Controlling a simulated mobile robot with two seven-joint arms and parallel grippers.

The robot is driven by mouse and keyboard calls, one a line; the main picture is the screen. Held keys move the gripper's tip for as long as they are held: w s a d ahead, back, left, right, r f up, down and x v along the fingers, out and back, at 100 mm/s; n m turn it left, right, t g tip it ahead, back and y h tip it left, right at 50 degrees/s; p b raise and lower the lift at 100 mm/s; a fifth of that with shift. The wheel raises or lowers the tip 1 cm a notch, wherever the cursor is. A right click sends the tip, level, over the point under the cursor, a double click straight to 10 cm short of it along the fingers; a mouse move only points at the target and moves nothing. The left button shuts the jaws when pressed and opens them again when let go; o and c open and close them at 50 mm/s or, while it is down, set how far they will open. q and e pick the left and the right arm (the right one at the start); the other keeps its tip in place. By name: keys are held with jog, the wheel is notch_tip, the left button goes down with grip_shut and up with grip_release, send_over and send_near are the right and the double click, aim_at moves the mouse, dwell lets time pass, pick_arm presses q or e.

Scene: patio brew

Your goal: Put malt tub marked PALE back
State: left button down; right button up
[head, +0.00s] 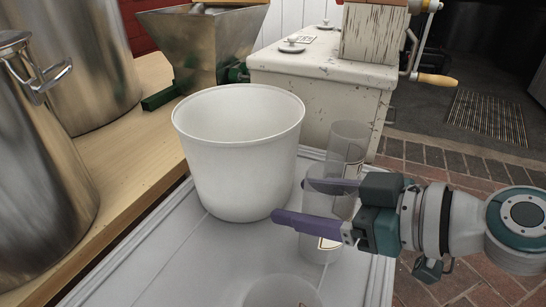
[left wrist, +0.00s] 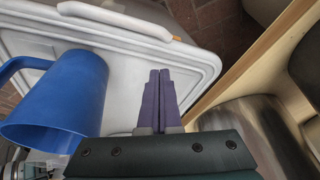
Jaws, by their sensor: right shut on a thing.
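A clear tub (head: 316,248) with a pale label is in the head view, right of the white bucket. My right gripper (head: 291,202) has its purple fingers on both sides of it and is shut on it. The tub looks upright at the white cart top; I cannot tell whether it touches. Its label is too small to read, so PALE is not confirmed. A second clear tub (head: 349,138) with a label stands just behind. Another clear round vessel (head: 283,292) is cut off at the bottom edge. My left gripper (left wrist: 158,96) has its fingers together, empty, in the left wrist view.
The large white bucket (head: 240,155) stands close left of the tubs on the white cart top (head: 200,265). Steel pots (head: 38,180) stand on the wooden bench at left. A metal hopper (head: 200,45) and worn white chest (head: 320,90) are behind. A blue jug (left wrist: 62,100) is beside my left gripper.

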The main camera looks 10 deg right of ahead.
pick_arm(q)
jog(key=shift+f, duration=0.3)
pick_arm(e)
jog(key=shift+f, duration=0.4)
pick_arm(q)
jog(key=shift+f+b, duration=0.3)
jog(key=shift+f, duration=0.05)
pick_arm(e)
jog(key=shift+f, duration=0.3)
pick_arm(q)
jog(key=shift+d+r, duration=0.1)
jog(key=shift+r, duration=0.05)
pick_arm(e)
jog(key=o, duration=1.3)
jog(key=shift+r, duration=0.1)
pick_arm(q)
jog(key=shift+r+p, duration=0.4)
jog(key=shift+p, duration=0.1)
pick_arm(e)
jog(key=shift+d+r, duration=0.1)
jog(key=shift+r, duration=0.25)
pick_arm(q)
jog(key=shift+r+p, duration=0.4)
jog(key=shift+p, duration=0.05)
pick_arm(e)
jog(key=shift+v, duration=5.9)
